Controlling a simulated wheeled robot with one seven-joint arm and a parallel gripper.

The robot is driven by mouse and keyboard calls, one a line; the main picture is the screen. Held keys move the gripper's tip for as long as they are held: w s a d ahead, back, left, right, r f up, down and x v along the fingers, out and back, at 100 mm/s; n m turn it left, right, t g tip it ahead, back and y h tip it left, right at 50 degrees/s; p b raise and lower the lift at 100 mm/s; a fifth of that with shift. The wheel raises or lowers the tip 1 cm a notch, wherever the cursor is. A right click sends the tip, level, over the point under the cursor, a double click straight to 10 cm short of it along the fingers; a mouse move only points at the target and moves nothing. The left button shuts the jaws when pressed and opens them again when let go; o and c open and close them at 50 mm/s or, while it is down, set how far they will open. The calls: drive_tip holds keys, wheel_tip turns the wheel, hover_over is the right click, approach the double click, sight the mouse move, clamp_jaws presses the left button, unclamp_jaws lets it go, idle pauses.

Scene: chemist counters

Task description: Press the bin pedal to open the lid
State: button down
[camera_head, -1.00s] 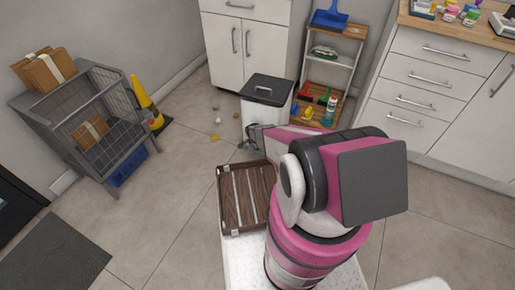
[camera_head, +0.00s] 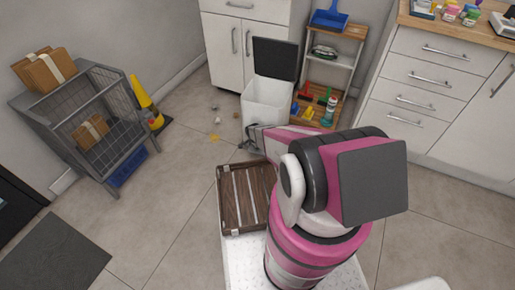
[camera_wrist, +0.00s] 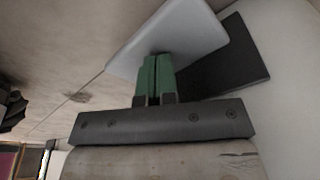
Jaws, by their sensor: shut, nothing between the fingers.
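The white bin (camera_head: 266,103) stands on the floor in front of the white cabinet, with its dark lid (camera_head: 276,58) raised upright at the back. My gripper (camera_head: 247,148) is low at the front of the bin, partly hidden by my arm. In the wrist view my green fingers (camera_wrist: 156,62) are together with nothing between them. Their tips overlap a pale grey plate (camera_wrist: 185,35), which looks like the bin pedal. A dark patch (camera_wrist: 235,62) lies beside the plate, against the bin's pale wall. The pedal is hidden in the head view.
A grey mesh cart (camera_head: 85,120) with boxes and a yellow floor sign (camera_head: 146,97) are at left. A small shelf (camera_head: 335,75) with cleaning items is right of the bin. Small litter (camera_head: 217,121) lies on the floor left of the bin. White drawers (camera_head: 425,85) stand at right.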

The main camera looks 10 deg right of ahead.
wheel_tip(320, 180, up, 7)
drive_tip(key=shift+r, duration=0.2)
idle(0.6)
drive_tip(key=s+r+n, duration=0.4)
drive_tip(key=s+r, duration=0.3)
drive_tip(key=r, duration=0.6)
drive_tip(key=s+r+n+y, duration=0.1)
drive_tip(key=s+r+n, duration=0.3)
drive_tip(key=r, duration=1)
drive_tip(key=s+r+n+y, duration=0.1)
drive_tip(key=s+r+n, duration=0.4)
drive_tip(key=s+r, duration=0.5)
wheel_tip(320, 180, up, 4)
drive_tip(key=shift+r+g, duration=0.15)
drive_tip(key=shift+g, duration=0.25)
